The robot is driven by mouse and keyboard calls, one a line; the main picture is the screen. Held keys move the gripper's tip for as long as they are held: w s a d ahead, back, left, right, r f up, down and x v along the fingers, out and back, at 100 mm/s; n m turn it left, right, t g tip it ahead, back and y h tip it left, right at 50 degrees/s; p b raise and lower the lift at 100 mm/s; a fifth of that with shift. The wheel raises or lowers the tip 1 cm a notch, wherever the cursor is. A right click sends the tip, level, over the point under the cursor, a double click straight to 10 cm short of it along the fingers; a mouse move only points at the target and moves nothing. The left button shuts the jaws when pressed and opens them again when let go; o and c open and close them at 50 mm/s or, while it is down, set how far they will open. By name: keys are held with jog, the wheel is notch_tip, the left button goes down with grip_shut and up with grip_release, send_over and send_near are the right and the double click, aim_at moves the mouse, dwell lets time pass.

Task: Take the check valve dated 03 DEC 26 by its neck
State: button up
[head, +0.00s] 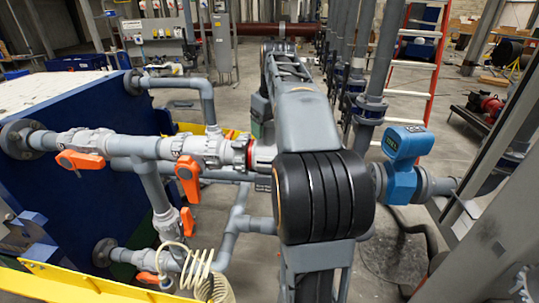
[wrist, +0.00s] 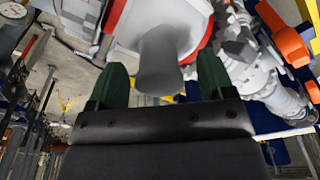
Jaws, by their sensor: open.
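In the wrist view my gripper (wrist: 163,75) is open, with a dark green fingertip on each side of a smooth grey neck (wrist: 160,62). The neck widens into a pale body (wrist: 155,18) beside a red ring (wrist: 203,35). The fingers look apart from the neck; I cannot tell how deep it sits between them. No date can be read, so I cannot tell whether this is the valve dated 03 DEC 26.
Grey pipework (head: 148,147) with several orange-handled valves (head: 187,178) runs from the blue press plate (head: 70,190) on the left. A blue meter (head: 403,160) sits on a pipe to the right of my arm. A red ladder (head: 412,75) stands behind. A coiled hose (head: 198,268) is at the front.

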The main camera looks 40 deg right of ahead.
jog(key=shift+w+f, duration=0.1)
jog(key=shift+f, duration=0.85)
jog(key=shift+c, duration=0.4)
jog(key=c, duration=0.9)
jog(key=shift+c, duration=0.3)
jog(key=shift+r, duration=0.1)
